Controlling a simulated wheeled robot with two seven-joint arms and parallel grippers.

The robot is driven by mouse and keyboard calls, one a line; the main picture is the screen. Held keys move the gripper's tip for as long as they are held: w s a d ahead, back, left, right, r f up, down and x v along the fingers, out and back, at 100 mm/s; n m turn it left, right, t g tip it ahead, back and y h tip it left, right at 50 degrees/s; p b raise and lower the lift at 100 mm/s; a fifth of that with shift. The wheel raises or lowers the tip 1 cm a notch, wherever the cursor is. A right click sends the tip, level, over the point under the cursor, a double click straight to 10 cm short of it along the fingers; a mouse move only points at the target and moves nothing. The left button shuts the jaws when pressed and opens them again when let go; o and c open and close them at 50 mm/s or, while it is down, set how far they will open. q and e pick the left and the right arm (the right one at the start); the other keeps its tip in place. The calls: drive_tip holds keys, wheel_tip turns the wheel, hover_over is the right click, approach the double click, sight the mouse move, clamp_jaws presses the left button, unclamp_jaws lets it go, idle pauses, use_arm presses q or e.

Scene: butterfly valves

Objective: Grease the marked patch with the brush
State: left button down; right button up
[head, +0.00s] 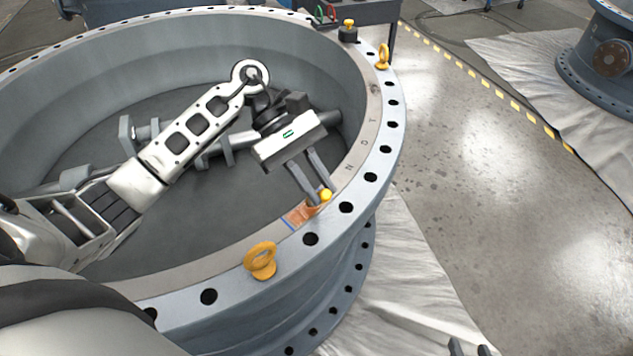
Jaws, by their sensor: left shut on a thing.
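My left gripper (318,197) reaches over the big grey valve ring and points down at its near right rim. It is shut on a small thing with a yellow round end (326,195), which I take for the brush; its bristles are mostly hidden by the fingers. An orange-brown patch (299,216) with a blue edge lies on the rim's inner band, just below and left of the fingertips. I cannot tell whether the brush touches it. Only the dark fingertips of my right gripper (469,350) show at the bottom edge, apart, with nothing visible between them.
The valve ring's flange (386,136) has several bolt holes. A yellow lifting eye (260,261) stands on the near rim and another (383,56) at the far right. A black pot with a yellow top (348,31) is near the far rim.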

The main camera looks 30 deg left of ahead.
use_arm(q)
wheel_tip(320, 180, up, 5)
drive_tip(key=shift+r+p, duration=0.1)
drive_tip(key=shift+p, duration=0.95)
wheel_tip(320, 180, up, 3)
drive_tip(key=shift+r, duration=0.1)
idle(0.4)
